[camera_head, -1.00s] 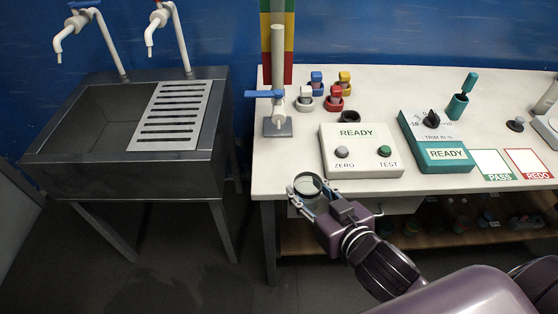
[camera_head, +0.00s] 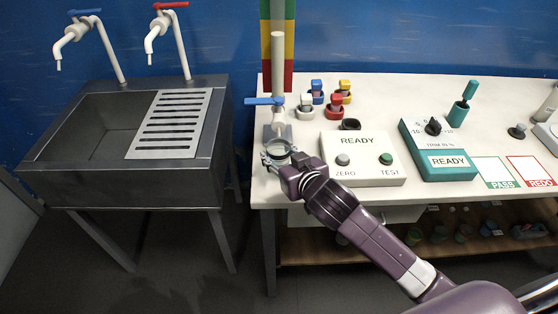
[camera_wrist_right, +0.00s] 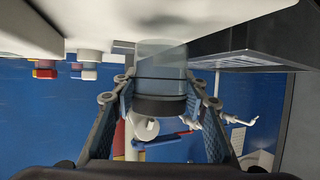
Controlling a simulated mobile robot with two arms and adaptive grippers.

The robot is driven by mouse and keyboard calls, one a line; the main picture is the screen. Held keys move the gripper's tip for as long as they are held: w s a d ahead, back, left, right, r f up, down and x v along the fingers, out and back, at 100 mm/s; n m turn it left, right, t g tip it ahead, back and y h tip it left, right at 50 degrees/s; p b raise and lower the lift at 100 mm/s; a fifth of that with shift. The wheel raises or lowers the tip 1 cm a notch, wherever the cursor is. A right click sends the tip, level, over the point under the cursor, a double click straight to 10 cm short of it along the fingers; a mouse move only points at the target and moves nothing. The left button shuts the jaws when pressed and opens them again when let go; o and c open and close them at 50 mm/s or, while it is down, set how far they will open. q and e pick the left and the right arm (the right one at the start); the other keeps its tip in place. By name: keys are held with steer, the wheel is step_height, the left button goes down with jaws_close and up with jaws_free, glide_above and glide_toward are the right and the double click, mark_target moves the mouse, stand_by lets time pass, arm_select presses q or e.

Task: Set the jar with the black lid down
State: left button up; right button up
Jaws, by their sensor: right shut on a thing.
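My right gripper (camera_head: 279,158) is shut on a clear jar (camera_head: 278,149), with its fingers on either side. In the head view the jar shows from above as a dark ring around a pale grey middle. The jar is over the bench's left front part, just in front of the bench tap with the blue handle (camera_head: 264,101). In the wrist view, which is upside down, the jar (camera_wrist_right: 160,60) has clear bluish walls and a black band at its upper end. I cannot tell whether its base touches the bench. My left gripper is not in view.
The white bench (camera_head: 270,188) has its left edge close by. A READY box (camera_head: 362,171) stands just right of the gripper. A dark round cup (camera_head: 350,124) and several coloured-capped bottles (camera_head: 335,103) are behind it. A sink (camera_head: 100,125) stands left, across a gap.

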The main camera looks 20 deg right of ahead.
step_height(320, 180, down, 3)
steer(key=shift+r, duration=0.2)
steer(key=o, duration=1.3)
steer(key=shift+s, duration=0.1)
steer(key=v, duration=1.2)
steer(key=shift+b, duration=0.35)
